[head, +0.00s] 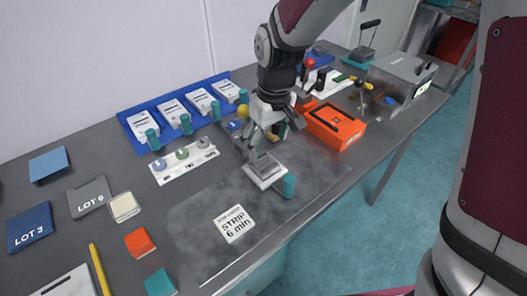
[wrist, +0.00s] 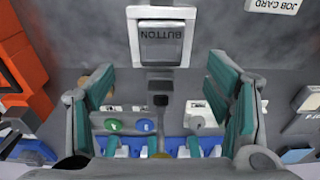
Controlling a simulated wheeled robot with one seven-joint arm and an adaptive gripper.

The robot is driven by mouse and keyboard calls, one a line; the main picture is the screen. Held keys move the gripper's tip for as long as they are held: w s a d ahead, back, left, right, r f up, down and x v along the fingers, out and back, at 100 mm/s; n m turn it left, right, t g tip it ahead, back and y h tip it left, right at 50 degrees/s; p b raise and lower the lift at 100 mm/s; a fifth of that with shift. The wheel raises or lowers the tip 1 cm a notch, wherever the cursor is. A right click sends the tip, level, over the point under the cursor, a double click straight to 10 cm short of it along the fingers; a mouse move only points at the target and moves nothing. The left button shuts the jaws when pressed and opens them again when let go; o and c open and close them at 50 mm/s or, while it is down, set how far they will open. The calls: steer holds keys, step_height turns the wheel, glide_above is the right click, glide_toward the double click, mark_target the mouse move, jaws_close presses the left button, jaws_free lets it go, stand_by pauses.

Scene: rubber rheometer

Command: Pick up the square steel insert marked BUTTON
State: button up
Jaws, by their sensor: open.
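The space between the pads holds nothing gripped. A small teal piece beside the insert in the head view is unclear.
A white strip with several round discs (head: 184,160) lies behind and left of the insert, before a blue tray (head: 176,92) of white blocks. An orange box (head: 335,127) stands to the right. Bare bench surrounds the card.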

mark_target(265, 164)
steer(key=shift+w+a+f, duration=0.1)
steer(key=shift+f, duration=1.8)
steer(key=shift+w+a+f, duration=0.1)
steer(key=shift+f, duration=1.8)
steer(key=c, duration=1.5)
